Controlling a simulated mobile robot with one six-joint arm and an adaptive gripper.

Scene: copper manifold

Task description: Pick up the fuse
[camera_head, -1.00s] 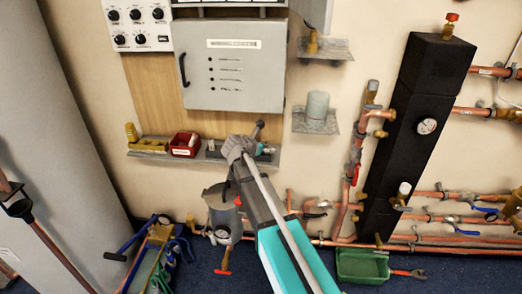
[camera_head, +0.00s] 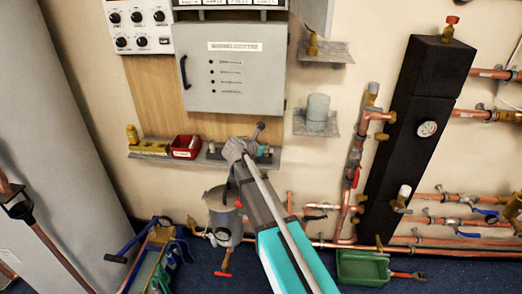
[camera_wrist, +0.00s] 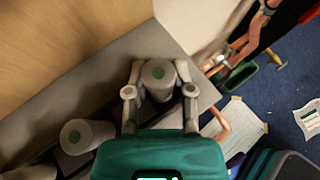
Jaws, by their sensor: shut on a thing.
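A second similar fuse (camera_wrist: 78,136) stands to the lower left, apart from the fingers. A third grey cylinder (camera_wrist: 30,173) is cut off at the lower left edge. In the head view my gripper (camera_head: 256,140) is at the right part of the shelf (camera_head: 222,161), and my wrist hides most of the held fuse.
A red bin (camera_head: 186,146) and a yellow item (camera_head: 152,146) sit on the shelf's left part. A grey cabinet (camera_head: 234,72) hangs above. A grey bucket (camera_head: 220,205) is below. Copper pipes (camera_head: 357,165) run at the right.

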